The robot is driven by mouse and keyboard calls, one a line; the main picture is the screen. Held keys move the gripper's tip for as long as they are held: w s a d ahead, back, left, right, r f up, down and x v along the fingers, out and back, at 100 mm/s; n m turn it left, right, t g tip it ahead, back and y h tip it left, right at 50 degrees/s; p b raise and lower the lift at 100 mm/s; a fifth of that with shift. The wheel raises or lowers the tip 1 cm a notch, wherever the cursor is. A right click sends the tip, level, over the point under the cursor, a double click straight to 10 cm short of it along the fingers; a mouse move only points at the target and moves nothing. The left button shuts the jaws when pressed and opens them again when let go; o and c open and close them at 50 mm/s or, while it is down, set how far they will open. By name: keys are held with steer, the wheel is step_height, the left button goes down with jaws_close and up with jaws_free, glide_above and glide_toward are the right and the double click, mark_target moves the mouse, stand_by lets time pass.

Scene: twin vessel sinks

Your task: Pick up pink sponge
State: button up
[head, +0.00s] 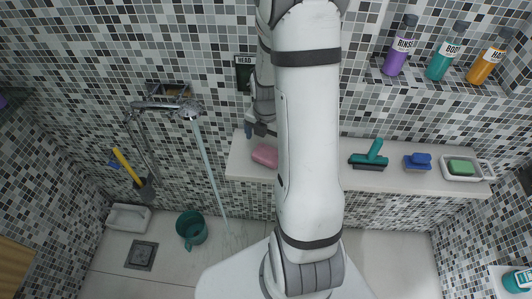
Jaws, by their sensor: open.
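The pink sponge (265,155) lies on the left part of a white ledge (310,178) along the mosaic wall. My arm crosses the middle of the head view and hides the ledge just right of the sponge. My gripper (258,130) is small and dark in this view, just above the sponge in the picture. It is open with nothing seen between its fingers. It looks apart from the sponge, but the exact distance between them is hard to tell.
A teal squeegee (371,154), a blue brush (418,161) and a green soap bar (461,167) in a white dish sit on the ledge at right. Bottles (440,62) stand on a higher shelf. A teal bucket (191,229) stands on the floor.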

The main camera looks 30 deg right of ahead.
mark_target(267, 152)
steer(key=shift+s+f+p, duration=0.15)
steer(key=shift+f+p, duration=0.7)
steer(key=shift+f, duration=2.45)
steer(key=c, duration=1)
steer(key=shift+o, duration=0.2)
steer(key=shift+r, duration=0.2)
step_height(267, 152, up, 18)
steer(key=b, duration=0.2)
steer(key=shift+f+b, duration=0.15)
steer(key=shift+b, duration=0.2)
steer(key=o, duration=0.4)
steer(key=shift+c, duration=1.3)
